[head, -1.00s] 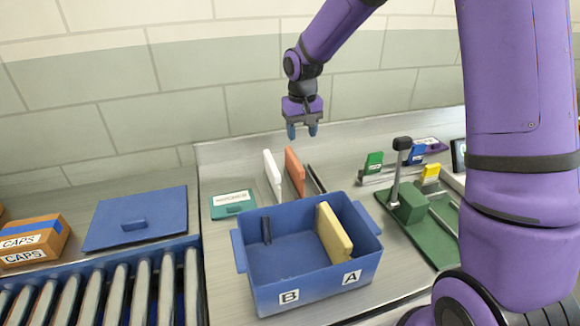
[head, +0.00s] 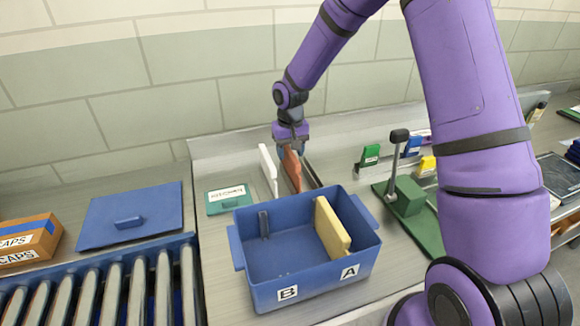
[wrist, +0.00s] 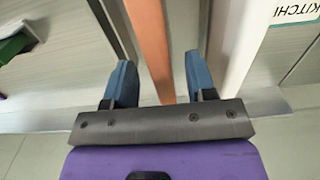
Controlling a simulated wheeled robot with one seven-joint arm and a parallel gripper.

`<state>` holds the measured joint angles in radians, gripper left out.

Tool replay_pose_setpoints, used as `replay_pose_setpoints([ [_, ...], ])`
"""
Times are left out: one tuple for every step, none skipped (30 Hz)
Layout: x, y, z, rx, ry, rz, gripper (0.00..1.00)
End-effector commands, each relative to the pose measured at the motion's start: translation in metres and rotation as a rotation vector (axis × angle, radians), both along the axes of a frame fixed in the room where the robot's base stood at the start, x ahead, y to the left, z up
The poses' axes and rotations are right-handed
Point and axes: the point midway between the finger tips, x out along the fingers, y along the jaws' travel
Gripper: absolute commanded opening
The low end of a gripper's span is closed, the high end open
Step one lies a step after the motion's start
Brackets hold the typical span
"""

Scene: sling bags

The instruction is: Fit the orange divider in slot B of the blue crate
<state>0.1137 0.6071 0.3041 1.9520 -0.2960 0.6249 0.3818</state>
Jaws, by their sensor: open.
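The orange divider (head: 292,172) stands upright behind the blue crate, between a white divider (head: 268,170) and a dark one (head: 313,175). My gripper (head: 291,154) is at its top edge with the jaws open. In the wrist view the orange divider (wrist: 150,45) runs between the two blue fingers of my gripper (wrist: 161,85), with gaps on both sides. The blue crate (head: 290,265) is open, with labels B at left front and A at right front. A cream divider (head: 331,228) stands on the A side. The B side holds no divider.
A blue lid (head: 130,215) lies at left behind a roller conveyor (head: 110,290). A green lever device (head: 410,205) stands right of the crate. A green-edged card (head: 228,197) lies left of the white divider. My arm fills the right side.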

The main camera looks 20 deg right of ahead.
Motion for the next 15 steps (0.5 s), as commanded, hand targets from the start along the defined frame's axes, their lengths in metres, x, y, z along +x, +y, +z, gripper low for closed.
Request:
replay_pose_setpoints([
  [0.0,0.001,-0.008,0.0,0.003,0.001,0.51],
  [0.0,0.001,-0.013,0.0,0.004,0.002,0.51],
  [0.0,0.001,-0.019,0.0,0.004,0.002,0.51],
  [0.0,0.001,-0.023,0.0,0.003,0.001,0.51],
  [0.0,0.001,-0.027,0.0,0.003,0.0,0.51],
  [0.0,0.001,-0.032,0.0,0.004,0.001,0.51],
  [0.0,0.001,-0.034,-0.001,0.003,0.001,0.51],
  [0.0,0.001,-0.036,0.0,0.002,0.002,0.51],
  [0.0,0.001,-0.037,0.0,0.001,0.001,0.51],
  [0.0,0.001,-0.037,0.0,0.0,0.001,0.51],
  [0.0,0.001,-0.037,0.0,0.0,0.001,0.51],
  [0.0,0.001,-0.037,0.0,0.0,0.001,0.51],
  [0.0,0.001,-0.037,0.0,0.0,0.001,0.51],
  [0.0,0.001,-0.037,0.0,0.0,0.001,0.51],
  [0.0,0.001,-0.037,0.0,0.0,0.001,0.49],
])
